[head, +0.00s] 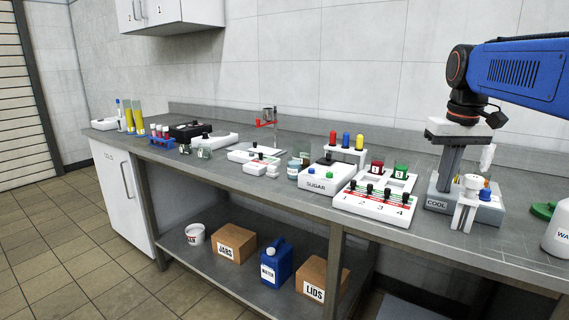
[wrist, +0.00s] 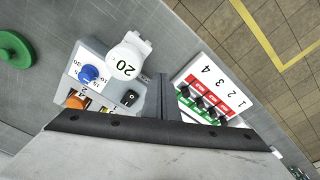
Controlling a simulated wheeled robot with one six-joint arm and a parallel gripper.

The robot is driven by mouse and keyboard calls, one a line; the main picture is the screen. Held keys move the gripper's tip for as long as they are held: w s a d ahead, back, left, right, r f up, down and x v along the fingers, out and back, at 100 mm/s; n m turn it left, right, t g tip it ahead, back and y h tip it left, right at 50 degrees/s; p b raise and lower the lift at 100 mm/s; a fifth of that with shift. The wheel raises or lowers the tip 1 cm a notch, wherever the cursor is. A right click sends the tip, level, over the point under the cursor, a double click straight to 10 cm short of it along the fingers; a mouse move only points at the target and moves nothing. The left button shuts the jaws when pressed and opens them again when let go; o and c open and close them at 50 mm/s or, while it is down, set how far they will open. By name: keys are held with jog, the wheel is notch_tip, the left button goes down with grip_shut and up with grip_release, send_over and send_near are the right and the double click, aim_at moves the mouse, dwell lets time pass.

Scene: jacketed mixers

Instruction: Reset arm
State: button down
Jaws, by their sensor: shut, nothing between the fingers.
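My gripper (head: 445,186) hangs from the blue arm at the right of the head view. Its long grey fingers point down and are pressed together with nothing between them. They show edge-on in the wrist view (wrist: 161,80). In the head view the fingers overlap the grey unit labelled COOL (head: 436,204). I cannot tell how far the tips are from it. In the wrist view this unit (wrist: 92,55) lies left of the fingers, with a blue knob (wrist: 90,74), an orange knob (wrist: 76,102) and a white part marked 20 (wrist: 124,62).
A white panel numbered 1 to 4 (head: 372,207) stands left of the unit, with a SUGAR box (head: 322,180) beyond. A green disc (wrist: 14,49) and a white bottle (head: 557,235) are to the right. Wall cabinets (head: 165,15) hang far left. The front counter strip looks clear.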

jog(key=s+a+f+t, duration=0.1)
jog(key=s+a+f, duration=0.3)
jog(key=s+f, duration=0.6)
jog(key=s+a+f+t, duration=0.2)
jog(key=s+a+f, duration=0.3)
jog(key=s+f, duration=0.6)
jog(key=shift+s+f+n, duration=0.25)
jog(key=shift+f+n, duration=0.05)
jog(key=shift+f, duration=0.2)
jog(key=shift+r, duration=0.1)
jog(key=w+d+r+m+g, duration=0.1)
jog(key=w+d+r+m, duration=0.1)
jog(key=w+d+r, duration=0.3)
jog(key=w+d+r+m+g, duration=0.1)
jog(key=w+d+r, duration=0.3)
jog(key=w+r, duration=1)
jog(key=w+d+r+m+g, duration=0.1)
jog(key=w+d+r+m, duration=0.2)
jog(key=w+r, duration=0.6)
notch_tip(320, 180, up, 6)
jog(key=d, duration=0.2)
jog(key=shift+w+d+f+m+h, duration=0.2)
jog(key=shift+d+m+h, duration=0.1)
jog(key=shift+m, duration=0.1)
jog(key=f, duration=0.4)
jog(key=w+f, duration=0.1)
jog(key=f, duration=0.4)
jog(key=d+f, duration=0.1)
jog(key=f, duration=0.4)
jog(key=shift+w, duration=0.3)
